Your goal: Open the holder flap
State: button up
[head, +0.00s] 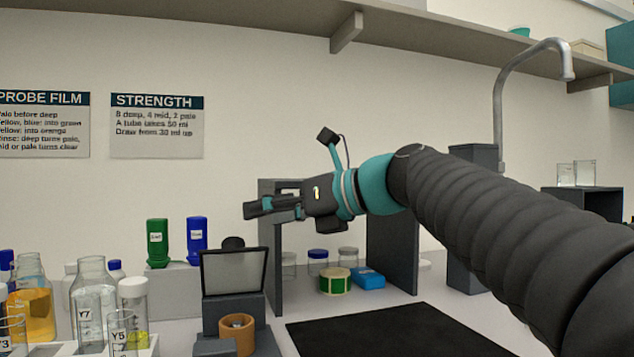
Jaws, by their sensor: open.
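A dark grey stand (233,308) is at the front, left of centre. A framed grey panel (234,272) stands upright on it, leaning slightly; I cannot tell for certain whether this is the holder flap. An orange-brown ring (237,334) sits low at the front of the stand. A black knob shows just above the panel's top edge. My gripper (250,209) is open and empty, pointing left, above the panel in the picture and apart from it. The gap between its fingers is hard to see from this side.
Bottles and flasks in a white rack (152,346) crowd the left. Green (157,243) and blue (197,240) bottles stand behind. A grey frame (392,240), lidded jars and a blue block (368,278) are behind my arm. A bare black mat (390,332) lies to the right.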

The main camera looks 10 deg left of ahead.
jog(key=d+r, duration=0.4)
jog(key=d, duration=0.2)
jog(key=shift+s+d+r, duration=0.35)
dwell(0.5)
jog(key=shift+d, duration=0.1)
dwell(0.4)
jog(key=v, duration=1.2)
